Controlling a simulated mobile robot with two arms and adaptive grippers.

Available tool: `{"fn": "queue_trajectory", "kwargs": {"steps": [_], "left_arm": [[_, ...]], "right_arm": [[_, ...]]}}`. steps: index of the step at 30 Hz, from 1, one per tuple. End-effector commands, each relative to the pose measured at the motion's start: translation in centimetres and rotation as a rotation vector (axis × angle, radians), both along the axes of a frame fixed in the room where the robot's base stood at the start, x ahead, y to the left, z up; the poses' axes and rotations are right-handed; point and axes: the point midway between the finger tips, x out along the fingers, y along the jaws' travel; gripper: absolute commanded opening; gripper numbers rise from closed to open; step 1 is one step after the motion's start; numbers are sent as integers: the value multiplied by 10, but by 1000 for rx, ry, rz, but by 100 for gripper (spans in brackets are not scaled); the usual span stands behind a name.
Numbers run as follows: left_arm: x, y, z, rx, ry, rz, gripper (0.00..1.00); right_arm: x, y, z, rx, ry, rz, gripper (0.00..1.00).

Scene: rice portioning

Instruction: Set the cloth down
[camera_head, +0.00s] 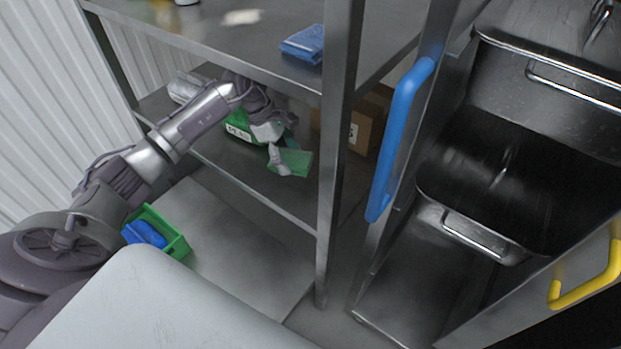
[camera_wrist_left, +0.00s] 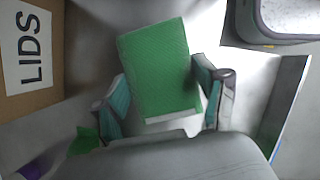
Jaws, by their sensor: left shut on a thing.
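The green cloth (camera_head: 294,162) is a flat, folded rectangle at the middle shelf, near its front edge. In the left wrist view the cloth (camera_wrist_left: 158,68) lies between the two fingers and extends out ahead of them. My left gripper (camera_head: 279,157) is shut on it, with teal-padded fingers at its two sides (camera_wrist_left: 165,100). I cannot tell whether the cloth touches the shelf (camera_head: 262,190). My right gripper is not in view.
A cardboard box (camera_head: 362,128), labelled LIDS in the left wrist view (camera_wrist_left: 52,72), stands right of the cloth. A labelled green bin (camera_head: 238,131) is behind my arm. A blue folded stack (camera_head: 304,44) lies on the upper shelf; a metal post (camera_head: 338,150) stands at the right.

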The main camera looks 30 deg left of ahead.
Motion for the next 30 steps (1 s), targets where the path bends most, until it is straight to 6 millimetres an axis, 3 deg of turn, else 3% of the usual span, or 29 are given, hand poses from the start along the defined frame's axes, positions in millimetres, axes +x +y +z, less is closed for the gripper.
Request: {"fn": "queue_trajectory", "kwargs": {"steps": [3, 7, 11, 14, 22, 30], "left_arm": [[5, -32, 1, -4, -1, -5, 44], [9, -56, 1, -2, -1, -3, 44], [8, -53, -17, 0, 3, 1, 44], [8, -52, -23, 1, 2, 1, 44], [8, -53, -64, -1, 2, 0, 44], [9, -56, -70, 2, 1, 0, 44]], "right_arm": [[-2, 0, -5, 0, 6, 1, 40], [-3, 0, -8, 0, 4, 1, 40], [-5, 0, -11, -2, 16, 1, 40], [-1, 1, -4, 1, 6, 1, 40], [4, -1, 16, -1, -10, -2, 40], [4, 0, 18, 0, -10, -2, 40]]}}
